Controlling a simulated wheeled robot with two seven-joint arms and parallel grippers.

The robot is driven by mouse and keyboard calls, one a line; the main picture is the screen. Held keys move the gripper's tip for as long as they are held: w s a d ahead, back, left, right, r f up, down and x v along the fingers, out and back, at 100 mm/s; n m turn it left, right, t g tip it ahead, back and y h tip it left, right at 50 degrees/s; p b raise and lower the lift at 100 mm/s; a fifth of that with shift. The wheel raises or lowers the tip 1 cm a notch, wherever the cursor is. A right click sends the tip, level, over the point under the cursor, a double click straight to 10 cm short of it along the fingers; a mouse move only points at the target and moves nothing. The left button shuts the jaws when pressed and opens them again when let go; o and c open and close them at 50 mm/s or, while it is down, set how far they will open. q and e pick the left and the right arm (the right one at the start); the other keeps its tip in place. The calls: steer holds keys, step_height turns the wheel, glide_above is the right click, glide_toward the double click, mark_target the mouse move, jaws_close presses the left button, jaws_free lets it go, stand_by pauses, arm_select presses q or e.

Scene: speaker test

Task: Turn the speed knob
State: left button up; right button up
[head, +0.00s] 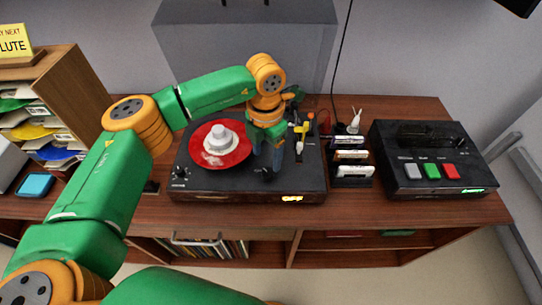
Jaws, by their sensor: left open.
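A black turntable (220,192) with a red record (213,160) on its platter stands on the wooden cabinet. A small dark knob (180,170) sits at its front left corner. Another dark knob-like part (268,174) shows at the front right, by my fingertips; I cannot read which one is the speed knob. My left gripper (267,158) points down over the right part of the turntable, right of the record. It is open, with nothing seen between its fingers. I cannot tell whether it touches the part below it. My right gripper is out of view.
A lit "OFF" display (292,198) is on the turntable's front. A yellow-tipped tonearm part (301,129) stands right of my gripper. A rack of cards (353,160) and a black box with buttons (432,160) stand farther right. A wooden shelf (75,85) is at left.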

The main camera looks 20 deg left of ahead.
mark_target(267, 172)
arm_select(q)
steer(key=f, duration=0.1)
steer(key=f+p, duration=0.1)
steer(key=f, duration=0.2)
steer(key=shift+s+d+f, duration=0.2)
steer(key=shift+s+f, duration=0.05)
steer(key=shift+s, duration=0.15)
steer(key=shift+w+f, duration=0.15)
steer(key=shift+f, duration=0.45)
jaws_close()
